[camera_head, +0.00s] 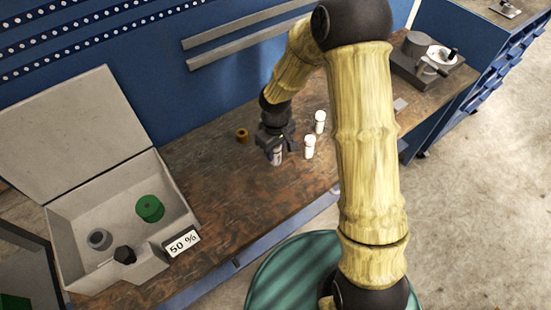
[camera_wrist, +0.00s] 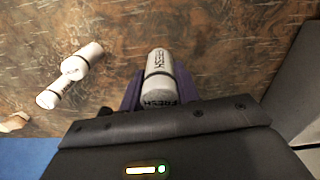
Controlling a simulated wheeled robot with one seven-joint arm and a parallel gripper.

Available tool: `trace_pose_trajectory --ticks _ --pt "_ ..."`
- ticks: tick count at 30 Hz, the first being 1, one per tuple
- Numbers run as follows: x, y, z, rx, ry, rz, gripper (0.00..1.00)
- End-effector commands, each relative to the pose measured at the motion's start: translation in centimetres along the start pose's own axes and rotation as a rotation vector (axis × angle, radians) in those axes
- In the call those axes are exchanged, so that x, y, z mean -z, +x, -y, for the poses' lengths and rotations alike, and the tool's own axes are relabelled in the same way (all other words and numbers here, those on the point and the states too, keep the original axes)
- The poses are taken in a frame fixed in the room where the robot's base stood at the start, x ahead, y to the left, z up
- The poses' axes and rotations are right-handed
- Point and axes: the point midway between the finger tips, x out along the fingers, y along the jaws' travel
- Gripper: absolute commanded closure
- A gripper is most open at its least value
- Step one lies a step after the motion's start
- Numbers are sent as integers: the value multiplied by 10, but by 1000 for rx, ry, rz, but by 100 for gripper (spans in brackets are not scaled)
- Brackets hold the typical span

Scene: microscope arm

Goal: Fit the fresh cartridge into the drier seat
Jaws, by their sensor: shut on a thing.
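The fresh cartridge (camera_wrist: 159,75) is a pale cylinder with "FRESH" printed on it. My gripper (camera_wrist: 158,92) is shut on it, one finger on each side. In the head view my gripper (camera_head: 275,140) points down over the bench, with the cartridge (camera_head: 277,158) below it; I cannot tell whether it touches the bench. An open grey case (camera_head: 70,245) stands at the left with its lid up. Inside are a grey round ring-like part (camera_head: 99,239), possibly the drier seat, a green cylinder (camera_head: 150,208) and a black knob (camera_head: 124,255).
Two white capped cylinders (camera_head: 309,147) (camera_head: 320,122) stand right of my gripper. A small brown ring-shaped thing (camera_head: 242,135) lies behind it to the left. A "50 %" display (camera_head: 182,243) sits at the case's front right. A grey device (camera_head: 430,60) stands at the bench's far right.

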Motion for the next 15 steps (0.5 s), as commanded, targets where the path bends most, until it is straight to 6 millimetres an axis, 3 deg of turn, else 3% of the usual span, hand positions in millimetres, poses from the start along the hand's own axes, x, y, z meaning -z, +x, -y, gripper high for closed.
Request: trace_pose_trajectory --ticks 5,15 --pt "0 -16 -1 -1 2 -2 91" --pt "0 -17 0 0 0 0 91"
